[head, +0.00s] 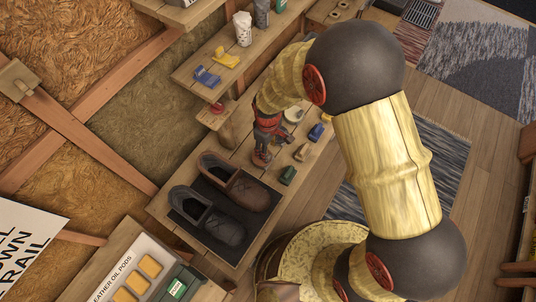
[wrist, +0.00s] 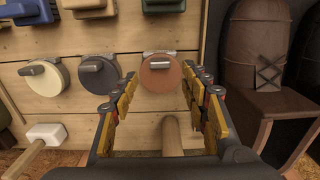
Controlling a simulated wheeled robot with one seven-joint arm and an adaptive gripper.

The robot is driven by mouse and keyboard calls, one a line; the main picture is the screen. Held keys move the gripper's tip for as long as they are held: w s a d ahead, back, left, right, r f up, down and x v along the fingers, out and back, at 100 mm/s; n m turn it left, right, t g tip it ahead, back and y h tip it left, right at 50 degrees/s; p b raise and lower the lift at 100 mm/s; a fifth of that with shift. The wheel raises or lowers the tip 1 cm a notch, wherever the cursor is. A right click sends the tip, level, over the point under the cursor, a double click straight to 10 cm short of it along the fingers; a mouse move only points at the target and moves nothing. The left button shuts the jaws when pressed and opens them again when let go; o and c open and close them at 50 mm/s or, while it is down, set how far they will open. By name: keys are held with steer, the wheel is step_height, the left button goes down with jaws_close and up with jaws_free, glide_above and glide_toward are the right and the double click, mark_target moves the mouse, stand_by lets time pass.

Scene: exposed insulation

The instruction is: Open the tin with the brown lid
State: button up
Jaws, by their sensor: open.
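The tin with the brown lid (wrist: 161,76) lies on the pale plank bench in the wrist view, its round lid facing the camera. A grey metal piece lies across its upper edge. My gripper (wrist: 159,88) is open, with one finger to the left and one to the right of the tin in the picture. I cannot tell whether either finger touches it. The lid looks closed. In the head view my gripper (head: 264,145) is over the bench, and I cannot make out the brown-lidded tin there.
Two tins with cream and grey lids, a left one (wrist: 42,78) and a nearer one (wrist: 98,76), stand left of the gripper. Brushes line the top. A brown shoe (wrist: 252,50) stands close on the right. A wooden handle (wrist: 172,136) lies below, and a white-headed tool (wrist: 46,133) lower left.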

step_height(320, 180, down, 6)
steer(key=shift+f+b, duration=0.1)
steer(key=shift+b, duration=0.5)
steer(key=shift+c, duration=1)
jaws_close()
